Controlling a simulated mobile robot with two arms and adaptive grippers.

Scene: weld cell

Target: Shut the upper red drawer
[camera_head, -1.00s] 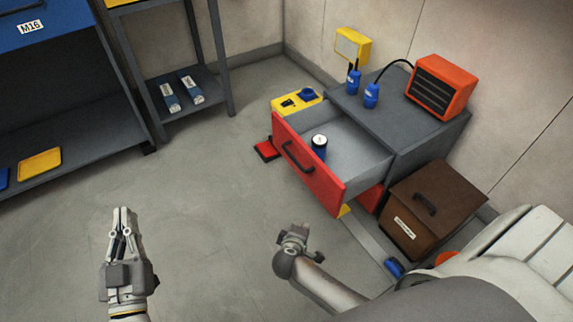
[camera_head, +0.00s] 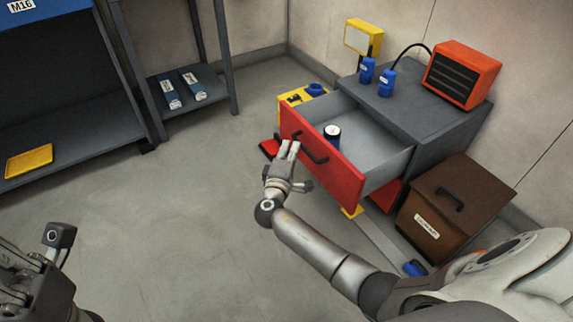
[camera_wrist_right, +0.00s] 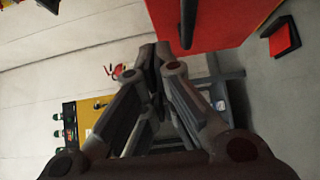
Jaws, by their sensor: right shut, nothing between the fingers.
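The upper red drawer (camera_head: 343,177) stands pulled out of the grey cabinet (camera_head: 452,132), with its inside showing. Its front carries a dark handle (camera_head: 309,152). A dark can with a white top (camera_head: 332,135) stands inside. My right gripper (camera_head: 289,150) is shut and empty, in front of the drawer front near the handle's left end. In the right wrist view, the shut fingers (camera_wrist_right: 153,52) are beside the red front (camera_wrist_right: 220,22) and handle (camera_wrist_right: 187,22); I cannot tell whether they touch. My left gripper (camera_head: 40,265) is partly cut off at the lower left; its fingertips are unclear.
Blue bottles (camera_head: 386,82), a yellow lamp (camera_head: 362,37) and an orange heater (camera_head: 461,74) stand on the cabinet. A brown box (camera_head: 456,205) stands right of the drawer. A red pedal-like object (camera_head: 268,149) lies behind my right gripper.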

